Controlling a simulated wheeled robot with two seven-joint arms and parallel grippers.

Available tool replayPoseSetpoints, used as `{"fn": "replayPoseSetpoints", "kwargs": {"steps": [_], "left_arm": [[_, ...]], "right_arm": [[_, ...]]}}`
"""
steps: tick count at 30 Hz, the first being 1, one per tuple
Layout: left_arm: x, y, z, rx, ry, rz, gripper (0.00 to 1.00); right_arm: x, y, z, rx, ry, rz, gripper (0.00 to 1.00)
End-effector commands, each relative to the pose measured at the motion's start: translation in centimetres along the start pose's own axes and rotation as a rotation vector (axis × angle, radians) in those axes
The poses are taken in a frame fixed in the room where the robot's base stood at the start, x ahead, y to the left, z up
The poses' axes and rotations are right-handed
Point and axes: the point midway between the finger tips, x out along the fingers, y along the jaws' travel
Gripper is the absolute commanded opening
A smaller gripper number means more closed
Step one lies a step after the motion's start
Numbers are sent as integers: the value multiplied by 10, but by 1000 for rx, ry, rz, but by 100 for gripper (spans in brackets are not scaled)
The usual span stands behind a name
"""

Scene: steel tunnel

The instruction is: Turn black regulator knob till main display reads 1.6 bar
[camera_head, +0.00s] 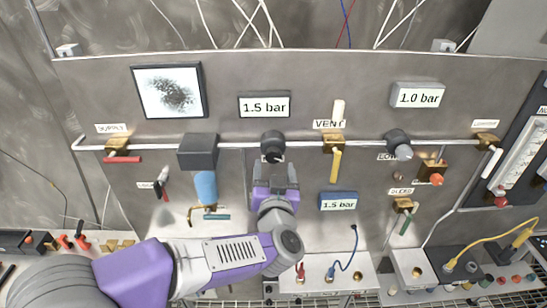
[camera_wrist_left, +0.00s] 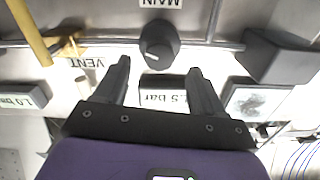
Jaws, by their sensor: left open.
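The black regulator knob (camera_head: 272,143) sits on the pipe in the middle of the steel panel, below the display (camera_head: 264,106) reading 1.5 bar. In the left wrist view the knob (camera_wrist_left: 158,44) has a light pointer mark, with an upside-down MAIN label (camera_wrist_left: 160,3) by it. My left gripper (camera_head: 272,162) is just below the knob in the head view. In the wrist view its two fingers (camera_wrist_left: 160,68) are spread and empty, with the knob just beyond the tips. The display (camera_wrist_left: 163,98) shows partly between the fingers. My right gripper is not in view.
A yellow vent handle (camera_head: 336,165) is right of the knob, and a dark grey block (camera_head: 198,151) is left. A second regulator knob (camera_head: 398,143) sits farther right under a 1.0 bar display (camera_head: 417,95). A blue display (camera_head: 338,202) reads 1.5 bar.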

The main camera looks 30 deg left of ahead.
Motion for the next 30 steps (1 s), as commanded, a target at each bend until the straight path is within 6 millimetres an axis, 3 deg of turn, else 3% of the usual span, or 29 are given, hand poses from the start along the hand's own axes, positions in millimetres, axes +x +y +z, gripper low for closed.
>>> {"fn": "replayPoseSetpoints", "kwargs": {"steps": [9, 20, 30], "left_arm": [[47, 0, 1, -1, -3, 1, 69], [54, 0, 1, -1, -1, 2, 69], [54, 0, 1, -1, -1, 2, 20]], "right_arm": [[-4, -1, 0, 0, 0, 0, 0], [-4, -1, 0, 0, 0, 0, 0], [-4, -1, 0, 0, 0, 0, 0]]}}
